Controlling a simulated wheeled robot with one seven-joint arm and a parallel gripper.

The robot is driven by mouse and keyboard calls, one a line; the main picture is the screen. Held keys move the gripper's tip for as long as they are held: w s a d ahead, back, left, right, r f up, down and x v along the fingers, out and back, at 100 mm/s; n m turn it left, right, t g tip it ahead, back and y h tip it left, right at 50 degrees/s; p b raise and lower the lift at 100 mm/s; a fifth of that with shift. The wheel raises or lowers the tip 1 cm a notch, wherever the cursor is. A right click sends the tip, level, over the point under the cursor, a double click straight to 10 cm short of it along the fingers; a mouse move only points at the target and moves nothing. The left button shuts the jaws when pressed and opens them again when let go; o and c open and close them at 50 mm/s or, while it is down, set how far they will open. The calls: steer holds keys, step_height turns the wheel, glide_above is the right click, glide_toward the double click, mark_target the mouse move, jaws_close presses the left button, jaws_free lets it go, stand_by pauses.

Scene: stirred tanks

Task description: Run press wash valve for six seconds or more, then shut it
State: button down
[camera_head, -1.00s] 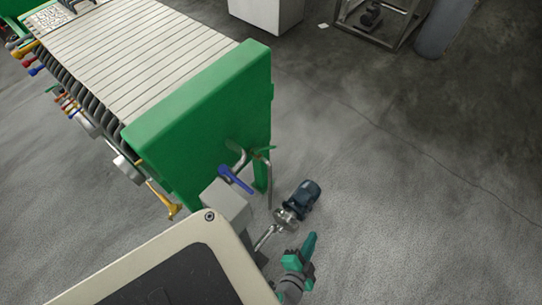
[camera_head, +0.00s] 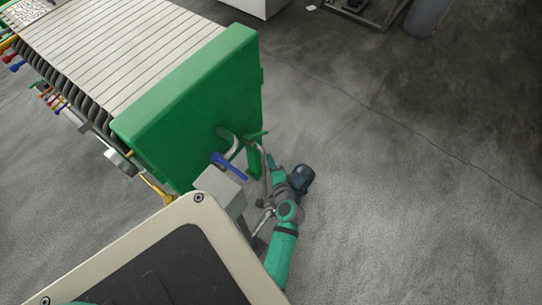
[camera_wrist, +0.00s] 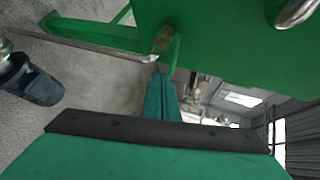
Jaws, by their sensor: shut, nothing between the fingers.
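A blue lever (camera_head: 229,166) sits beside the grey box at the end of the green press (camera_head: 190,115). A green lever (camera_head: 256,136) is on a metal pipe just right of it. I cannot tell by a label which is the wash valve. My gripper (camera_head: 270,161) is shut and empty, close to the right of the pipe and below the green lever. In the wrist view its closed fingers (camera_wrist: 160,78) point at a small brass-coloured valve body (camera_wrist: 162,39) with a green lever (camera_wrist: 173,55), on a grey pipe (camera_wrist: 90,46). Contact cannot be told.
A dark blue pump motor (camera_head: 303,179) stands on the floor behind my arm; it also shows in the wrist view (camera_wrist: 38,82). A grey box (camera_head: 220,190) is left of my arm. Yellow, red and blue handles line the press's left side. The floor to the right is clear.

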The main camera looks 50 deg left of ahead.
glide_toward(259, 134)
steer(key=w+a+f, duration=0.2)
steer(key=a+f, duration=0.1)
steer(key=f, duration=0.1)
steer(key=shift+w+a+r, duration=0.2)
steer(key=shift+w+a, duration=0.2)
steer(key=shift+a, duration=0.4)
steer(key=shift+w, duration=0.1)
steer(key=shift+a, duration=0.1)
